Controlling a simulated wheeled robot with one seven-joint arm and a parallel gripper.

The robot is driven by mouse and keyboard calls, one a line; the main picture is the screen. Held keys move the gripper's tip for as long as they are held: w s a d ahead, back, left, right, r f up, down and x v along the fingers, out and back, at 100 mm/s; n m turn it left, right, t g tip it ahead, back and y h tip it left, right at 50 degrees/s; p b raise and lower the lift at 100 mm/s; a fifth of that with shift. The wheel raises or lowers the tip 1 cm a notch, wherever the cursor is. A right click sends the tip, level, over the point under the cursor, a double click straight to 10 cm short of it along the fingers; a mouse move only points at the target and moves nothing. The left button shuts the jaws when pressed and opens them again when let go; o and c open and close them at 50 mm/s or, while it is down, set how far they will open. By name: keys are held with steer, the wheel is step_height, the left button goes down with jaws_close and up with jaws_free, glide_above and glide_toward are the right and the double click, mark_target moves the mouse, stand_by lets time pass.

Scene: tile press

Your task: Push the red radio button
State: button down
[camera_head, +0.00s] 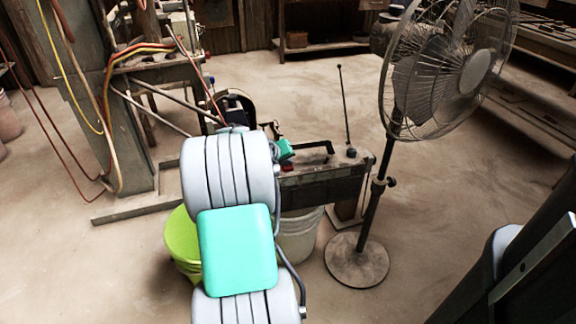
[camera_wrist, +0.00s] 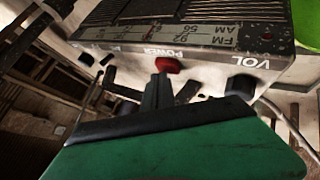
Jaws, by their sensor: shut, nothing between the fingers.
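The radio (camera_head: 325,190) is a worn, dark box with a handle and an upright antenna, seen beyond my arm in the head view. Its red button (camera_head: 287,167) shows as a small red patch near my gripper. In the wrist view the radio (camera_wrist: 185,12) fills the top, and the red button (camera_wrist: 168,65) sits beside the "POWER" label. My gripper (camera_wrist: 158,90) is shut and empty, its dark fingertips right at the button's lower edge. I cannot tell whether they touch it. In the head view my arm hides part of the radio's left end.
A dark knob (camera_wrist: 241,86) sits by "VOL". A standing fan (camera_head: 440,70) is right of the radio, its round base (camera_head: 357,260) on the floor. A lime bucket (camera_head: 180,235) and a whitish bucket (camera_head: 299,236) stand below. Hoses hang at left.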

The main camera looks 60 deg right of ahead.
mark_target(286, 168)
step_height(286, 168, up, 6)
steer(key=p, duration=0.4)
steer(key=shift+r, duration=0.1)
